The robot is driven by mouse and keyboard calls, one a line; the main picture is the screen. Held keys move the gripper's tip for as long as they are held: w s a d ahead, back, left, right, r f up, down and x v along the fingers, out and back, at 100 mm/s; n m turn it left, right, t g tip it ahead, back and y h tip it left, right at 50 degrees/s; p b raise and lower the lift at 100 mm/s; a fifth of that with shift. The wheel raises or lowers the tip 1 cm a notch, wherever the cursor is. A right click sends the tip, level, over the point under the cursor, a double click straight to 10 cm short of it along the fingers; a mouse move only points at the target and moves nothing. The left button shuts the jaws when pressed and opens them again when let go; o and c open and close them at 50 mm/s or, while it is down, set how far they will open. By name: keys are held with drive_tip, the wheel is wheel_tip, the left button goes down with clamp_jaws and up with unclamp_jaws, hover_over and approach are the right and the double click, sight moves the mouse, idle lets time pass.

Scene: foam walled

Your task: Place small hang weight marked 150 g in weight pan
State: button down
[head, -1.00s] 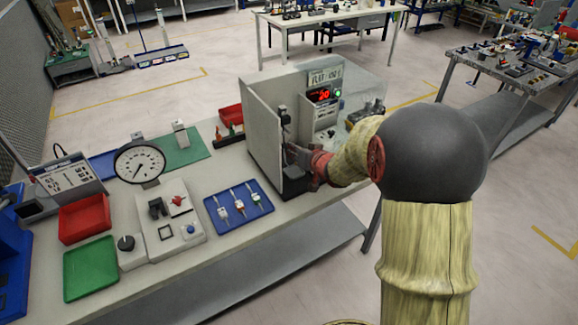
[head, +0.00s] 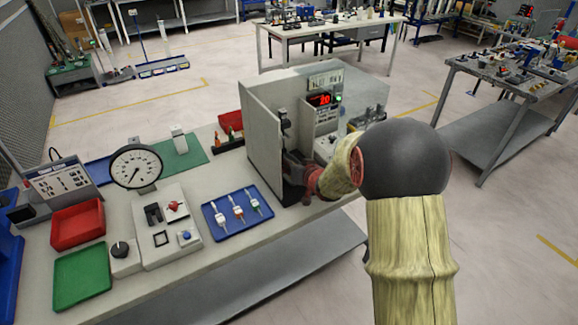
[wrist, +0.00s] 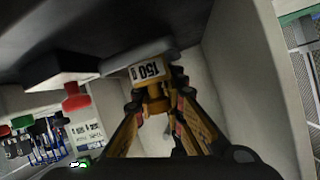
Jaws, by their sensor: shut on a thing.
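The small weight marked 150 g (wrist: 152,72) shows in the wrist view with a white label, upside down in the picture. My gripper (wrist: 157,103) is shut on it, with the yellow fingers meeting at its near end. A grey rounded slab (wrist: 125,60) lies right against the label; I cannot tell whether it is part of the weight or the weight pan. In the head view my gripper (head: 293,165) is inside the open-fronted foam-walled booth (head: 262,120). The weight is hidden there, and I cannot make out the pan.
The booth's walls stand close around my gripper. A red digital display (head: 319,99) is on the booth's right part. Left of it on the bench are a blue tray (head: 215,229) with several small items, a dial gauge (head: 137,167), a red bin (head: 77,226) and a green tray (head: 82,278).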

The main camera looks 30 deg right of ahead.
drive_tip(key=c, duration=1.8)
unclamp_jaws()
drive_tip(key=shift+f, duration=0.1)
drive_tip(key=shift+c, duration=0.2)
drive_tip(key=shift+r, duration=0.2)
drive_tip(key=s+a+r+n+g+h+p, duration=0.1)
drive_tip(key=s+a+r+g+p, duration=0.15)
drive_tip(key=s+r, duration=0.6)
drive_tip(key=s+a+r+g+h+p, duration=0.1)
drive_tip(key=s+a+r+h+p, duration=0.15)
drive_tip(key=s+r, duration=0.65)
drive_tip(key=s+a+n+g+y, duration=0.1)
drive_tip(key=s+a+g+y, duration=0.1)
drive_tip(key=s+a, duration=0.5)
drive_tip(key=s+a+r+n+g+y, duration=0.1)
drive_tip(key=s+a+n+g+y, duration=0.1)
drive_tip(key=s+a, duration=0.5)
drive_tip(key=s, duration=0.6)
drive_tip(key=shift+s+a+r+b, duration=0.25)
drive_tip(key=shift+s+a+b, duration=0.05)
drive_tip(key=shift+s+b, duration=0.1)
